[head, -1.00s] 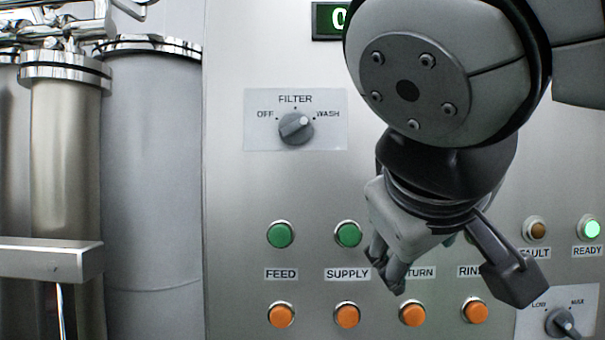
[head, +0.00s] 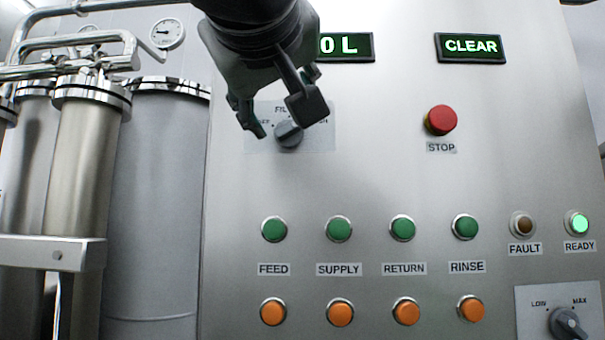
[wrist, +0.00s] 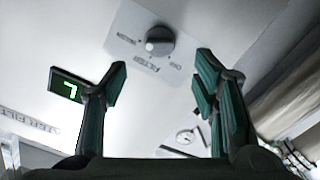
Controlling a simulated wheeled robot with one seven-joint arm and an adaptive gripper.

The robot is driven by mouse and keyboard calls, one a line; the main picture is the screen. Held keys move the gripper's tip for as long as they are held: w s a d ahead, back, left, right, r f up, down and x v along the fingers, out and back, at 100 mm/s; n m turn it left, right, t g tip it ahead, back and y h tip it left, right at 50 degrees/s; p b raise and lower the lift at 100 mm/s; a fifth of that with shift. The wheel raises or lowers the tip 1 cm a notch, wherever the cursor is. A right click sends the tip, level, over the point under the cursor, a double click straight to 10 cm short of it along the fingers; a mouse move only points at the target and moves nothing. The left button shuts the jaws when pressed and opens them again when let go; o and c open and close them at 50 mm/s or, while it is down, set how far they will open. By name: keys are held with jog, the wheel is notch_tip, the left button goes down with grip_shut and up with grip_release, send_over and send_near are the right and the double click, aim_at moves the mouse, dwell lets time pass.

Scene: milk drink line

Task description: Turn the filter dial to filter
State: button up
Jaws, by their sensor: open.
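The filter dial (head: 289,134) is a grey round knob on a pale plate (head: 322,141) marked OFF, FILTER and WASH. My gripper (head: 280,116) is in front of the plate in the head view, its fingers spread and hiding part of the labels. In the wrist view the dial (wrist: 159,41) shows beyond and between the open fingertips (wrist: 162,68), apart from them. Its white mark is on the side towards WASH; the exact setting is hard to tell. Nothing is between the fingers.
Green buttons (head: 339,229) and orange buttons (head: 340,314) stand in rows below. A red stop button (head: 441,120) is to the right, and a LOW–MAX dial (head: 567,323) is at lower right. Metal cylinders (head: 85,170) stand at the left.

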aim_at(287, 128)
jog(key=w, duration=0.8)
jog(key=shift+w+d, duration=0.15)
jog(key=shift+w, duration=0.2)
jog(key=shift+c, duration=0.6)
jog(key=c, duration=1)
